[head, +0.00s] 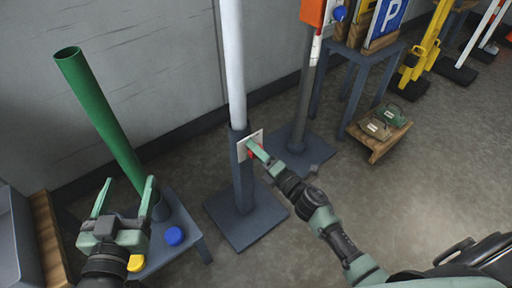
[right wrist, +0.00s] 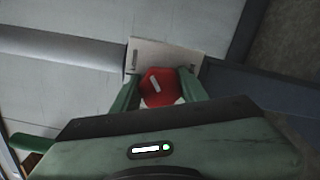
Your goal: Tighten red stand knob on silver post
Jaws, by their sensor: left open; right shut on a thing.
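The silver post (head: 232,65) stands upright in a dark blue-grey stand (head: 243,185) with a square base on the floor. A pale plate (head: 243,147) is on the front of the stand's sleeve. The red knob (head: 253,152) sits in front of this plate, mostly covered by my right gripper (head: 254,148) in the head view. In the right wrist view the red knob (right wrist: 160,87) shows a white mark and lies between both fingers. My right gripper is shut on it. My left gripper (head: 126,196) is open and empty at the lower left, in front of the green tube.
Another stand (head: 298,145) is to the right. A wooden platform (head: 378,138) holds green weights.

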